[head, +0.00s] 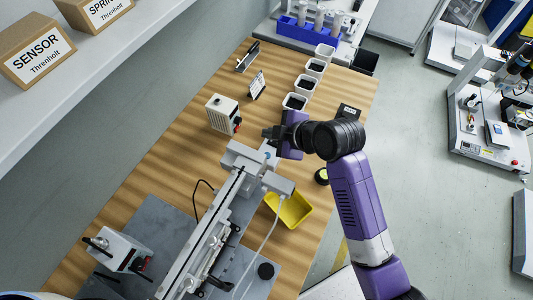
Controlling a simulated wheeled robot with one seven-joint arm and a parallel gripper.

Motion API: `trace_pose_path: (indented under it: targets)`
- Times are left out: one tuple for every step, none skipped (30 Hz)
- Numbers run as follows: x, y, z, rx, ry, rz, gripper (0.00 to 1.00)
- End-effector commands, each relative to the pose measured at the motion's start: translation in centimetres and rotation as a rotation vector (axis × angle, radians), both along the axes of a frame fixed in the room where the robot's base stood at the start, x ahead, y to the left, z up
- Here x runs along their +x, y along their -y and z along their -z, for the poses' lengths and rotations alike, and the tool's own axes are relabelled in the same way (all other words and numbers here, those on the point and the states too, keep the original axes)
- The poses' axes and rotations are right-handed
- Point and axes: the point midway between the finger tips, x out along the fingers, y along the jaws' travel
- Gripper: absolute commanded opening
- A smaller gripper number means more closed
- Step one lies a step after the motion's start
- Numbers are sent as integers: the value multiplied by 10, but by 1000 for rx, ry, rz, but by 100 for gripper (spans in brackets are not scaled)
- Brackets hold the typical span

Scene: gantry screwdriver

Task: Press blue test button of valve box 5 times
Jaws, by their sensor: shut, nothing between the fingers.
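A small light-grey box (221,114) stands on the wooden table left of my gripper. Its right side carries small red and dark parts; I cannot make out a blue button on it. A second light-grey box (118,250) with dark fittings sits at the lower left. I cannot tell for sure which is the valve box. My gripper (268,133) is shut and empty, with its dark fingers pointing left, above the gantry's upper end. It is apart from the first box in the picture. A small blue patch (269,153) shows just below the fingers.
The gantry rail (215,235) runs diagonally below my gripper, with loose cables. A yellow bin (288,209) lies right of it. Several small white bins (305,85) line the table's upper right, near a blue rack (305,34). A shelf (75,70) overhangs the upper left.

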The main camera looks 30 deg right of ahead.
Motion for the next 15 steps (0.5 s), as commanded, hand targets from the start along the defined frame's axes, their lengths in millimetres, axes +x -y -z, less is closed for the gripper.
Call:
trace_pose_path:
  targets:
    - [0, 0, 1, 0, 0, 0, 0]
    - [0, 0, 2, 0, 0, 0, 0]
    - [0, 0, 3, 1, 0, 1, 0]
    - [0, 0, 5, 1, 0, 1, 0]
    - [0, 0, 7, 0, 1, 1, 0]
    - [0, 0, 9, 0, 1, 1, 0]
    - [0, 0, 12, 0, 1, 1, 0]
    - [0, 0, 14, 0, 1, 1, 0]
    - [0, 0, 19, 0, 1, 1, 0]
    - [0, 0, 22, 0, 1, 1, 0]
    - [0, 0, 25, 0, 1, 1, 0]
    - [0, 0, 30, 0, 1, 1, 0]
    - [0, 0, 34, 0, 1, 1, 0]
    - [0, 0, 38, 0, 1, 1, 0]
    - [0, 0, 44, 0, 1, 1, 0]
